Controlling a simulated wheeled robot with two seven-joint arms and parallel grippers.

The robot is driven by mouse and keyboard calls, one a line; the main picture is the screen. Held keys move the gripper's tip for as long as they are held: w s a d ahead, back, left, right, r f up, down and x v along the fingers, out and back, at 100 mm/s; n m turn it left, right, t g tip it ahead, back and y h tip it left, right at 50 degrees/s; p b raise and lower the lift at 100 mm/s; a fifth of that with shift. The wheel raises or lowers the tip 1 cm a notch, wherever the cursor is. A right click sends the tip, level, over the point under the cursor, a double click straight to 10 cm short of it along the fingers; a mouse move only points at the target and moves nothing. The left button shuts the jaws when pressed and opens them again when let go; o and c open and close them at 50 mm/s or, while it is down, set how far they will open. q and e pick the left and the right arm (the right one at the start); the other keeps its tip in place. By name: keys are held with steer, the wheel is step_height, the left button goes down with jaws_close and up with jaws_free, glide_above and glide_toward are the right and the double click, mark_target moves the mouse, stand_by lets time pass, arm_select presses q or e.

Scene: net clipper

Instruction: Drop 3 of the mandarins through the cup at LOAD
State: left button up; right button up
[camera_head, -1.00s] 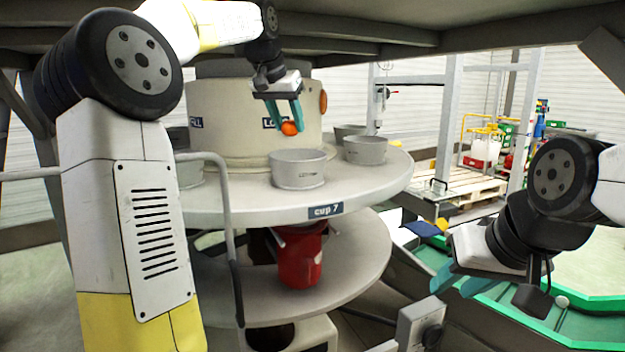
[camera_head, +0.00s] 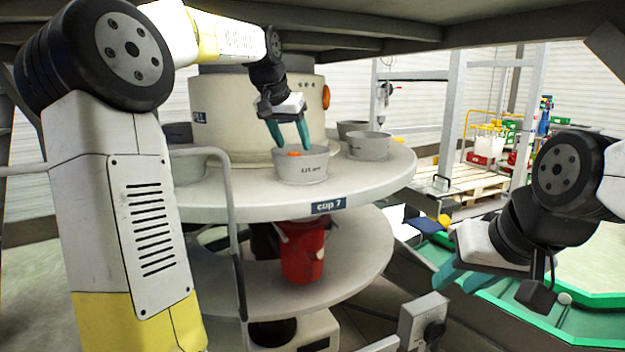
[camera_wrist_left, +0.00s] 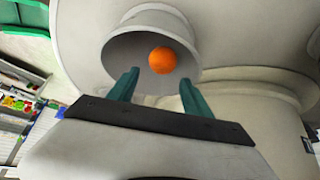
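The grey cup (camera_head: 302,170) stands on the upper round plate (camera_head: 230,205), above the "cup 7" label. A mandarin (camera_head: 293,154) shows just above the cup's near rim, its lower part hidden by the rim. In the left wrist view the mandarin (camera_wrist_left: 161,60) lies inside the outline of the cup's mouth (camera_wrist_left: 120,50), beyond my fingertips; I cannot tell whether it is resting or falling. My left gripper (camera_head: 290,148) is open over the cup, fingers apart at its rim. The LOAD sign is hidden behind this gripper. My right gripper (camera_head: 458,282) appears open and empty at the lower right.
Other grey cups stand on the plate, one (camera_head: 368,146) to the right. A red container (camera_head: 302,255) stands on the lower plate below the cup. A grey tubular rail (camera_head: 232,230) rises at the plate's left front. A green-edged tray (camera_head: 590,308) lies at the right.

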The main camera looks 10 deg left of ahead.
arm_select(q)
steer(key=shift+o, duration=0.5)
steer(key=v, duration=0.8)
steer(key=s+d+f+n, duration=0.1)
steer(key=s+d+f, duration=0.2)
steer(key=s+f, duration=0.7)
steer(key=s+d+f+n, duration=0.1)
steer(key=s+d+f, duration=0.2)
steer(key=s+f, duration=0.7)
steer(key=s, duration=0.8)
steer(key=shift+f+h, duration=0.4)
steer(key=c, duration=0.4)
